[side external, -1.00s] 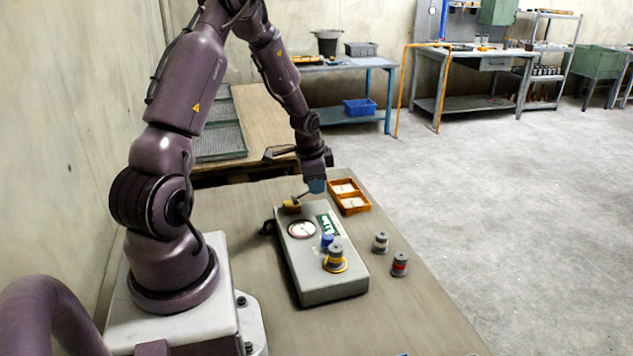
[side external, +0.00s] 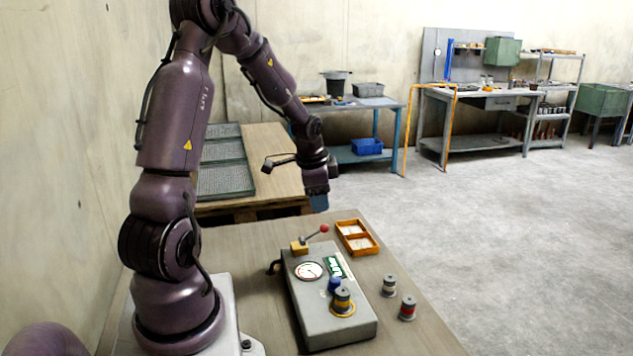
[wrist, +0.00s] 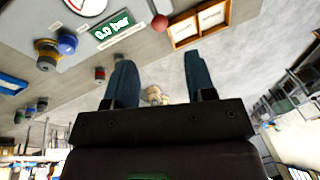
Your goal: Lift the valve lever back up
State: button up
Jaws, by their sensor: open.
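The valve lever (side external: 315,233) has a red ball knob and rises at a slant from a brass valve block (side external: 299,246) at the far end of the grey control box (side external: 326,305). The red knob (wrist: 160,22) also shows at the top of the wrist view, beyond my fingertips. My gripper (side external: 319,203) is above the lever and apart from it. In the wrist view my gripper (wrist: 158,72) has its two blue fingers spread wide with nothing held between them. The box's display (wrist: 112,29) reads 0.0 bar.
A round gauge (side external: 308,271), a blue knob (side external: 334,285) and a yellow-ringed fitting (side external: 342,302) are on the box. An orange two-part tray (side external: 357,238) lies right of the lever. Two small fittings (side external: 389,286) (side external: 407,308) stand on the table at right.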

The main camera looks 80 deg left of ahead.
jog(key=v, duration=0.4)
jog(key=shift+r, duration=0.2)
jog(key=s+d+r+t, duration=0.1)
jog(key=d+r, duration=0.3)
jog(key=d, duration=0.5)
jog(key=s+d+r+n+t+h, duration=0.1)
jog(key=s+d+r, duration=0.3)
jog(key=d, duration=0.5)
jog(key=s+d+r+n+t, duration=0.1)
jog(key=d+r, duration=0.3)
jog(key=d, duration=0.5)
jog(key=shift+s+r+h, duration=0.2)
jog(key=shift+s+h, duration=0.2)
jog(key=shift+s, duration=0.5)
